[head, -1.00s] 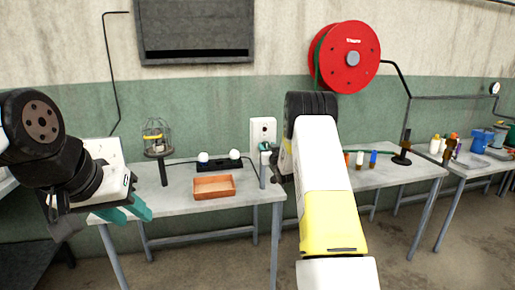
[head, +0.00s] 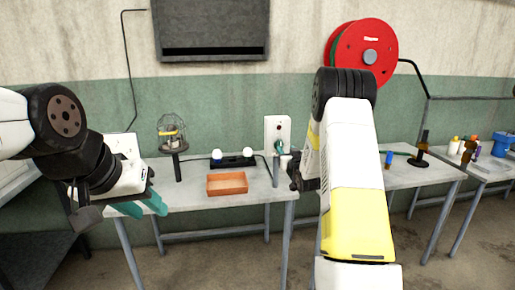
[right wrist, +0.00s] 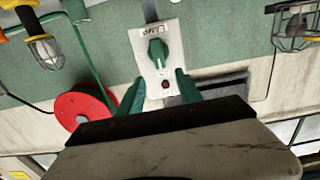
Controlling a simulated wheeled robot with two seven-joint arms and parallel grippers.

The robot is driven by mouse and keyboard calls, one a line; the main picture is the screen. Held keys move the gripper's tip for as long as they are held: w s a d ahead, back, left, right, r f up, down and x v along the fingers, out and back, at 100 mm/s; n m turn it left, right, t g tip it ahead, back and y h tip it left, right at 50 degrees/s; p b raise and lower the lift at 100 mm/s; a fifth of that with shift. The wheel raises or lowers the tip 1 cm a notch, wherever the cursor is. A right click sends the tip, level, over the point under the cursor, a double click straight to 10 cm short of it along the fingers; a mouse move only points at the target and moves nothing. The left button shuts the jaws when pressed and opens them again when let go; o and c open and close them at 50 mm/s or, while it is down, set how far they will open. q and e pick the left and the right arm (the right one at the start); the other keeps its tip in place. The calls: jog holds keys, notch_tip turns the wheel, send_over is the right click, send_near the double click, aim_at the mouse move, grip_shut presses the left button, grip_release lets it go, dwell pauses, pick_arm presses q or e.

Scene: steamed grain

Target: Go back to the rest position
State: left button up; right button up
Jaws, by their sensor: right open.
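My left gripper (head: 140,206), with teal fingers, hangs at the left in front of the table; nothing shows in it, and the gap between its fingers is unclear. My right arm stands raised at the centre right of the head view and hides its own fingers there. In the right wrist view my right gripper (right wrist: 158,92) has its teal fingers apart and empty.
The grey table (head: 202,203) bears an orange tray (head: 227,184), a black base with white bulbs (head: 234,160) and a caged lamp (head: 172,132) on a stand. A red reel (head: 387,43) is on the wall. Bottles stand on tables at the right.

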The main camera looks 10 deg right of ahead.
jog(key=s+a+r+m+g, duration=0.1)
jog(key=s+a+r+g, duration=0.15)
jog(key=s+r, duration=0.45)
jog(key=s+a+r+g, duration=0.25)
jog(key=s+r, duration=0.25)
jog(key=s, duration=0.4)
jog(key=s+a+g+y, duration=0.1)
jog(key=s+a+g, duration=0.2)
jog(key=s, duration=1.2)
jog(key=s+a+f+n+g, duration=0.1)
jog(key=s+a+g, duration=0.2)
jog(key=s, duration=1.3)
jog(key=shift+a+f+y, duration=0.15)
jog(key=shift+y, duration=0.25)
jog(key=shift+w, duration=0.1)
